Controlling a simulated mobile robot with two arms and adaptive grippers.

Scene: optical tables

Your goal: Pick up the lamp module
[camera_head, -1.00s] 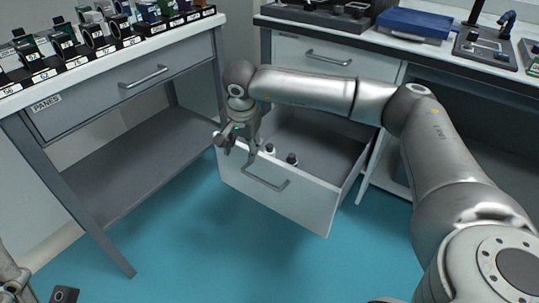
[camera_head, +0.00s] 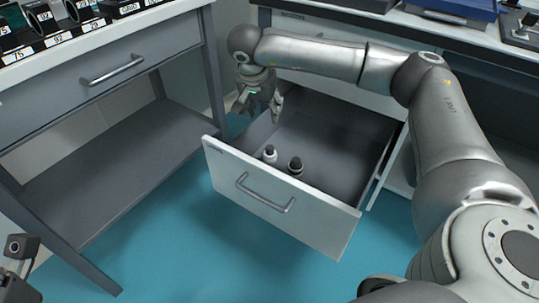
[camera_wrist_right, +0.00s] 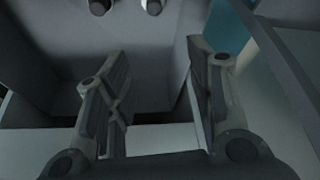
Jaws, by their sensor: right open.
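I cannot tell which is the lamp module. Their ends show at the top of the right wrist view, one to the left (camera_wrist_right: 99,6) and one to the right (camera_wrist_right: 152,6). My right gripper (camera_head: 262,107) is open and empty at the drawer's left rear side, behind and above the modules, apart from both. Its spread fingers fill the right wrist view (camera_wrist_right: 158,55). Part of my left gripper (camera_head: 18,250) shows at the lower left edge; its fingers are unclear.
The open drawer (camera_head: 345,150) has raised walls and a front panel with a handle (camera_head: 264,193). A table (camera_head: 150,25) with a closed drawer and several labelled optics stands at left. Another worktop (camera_head: 400,22) lies behind. The drawer floor around the modules is clear.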

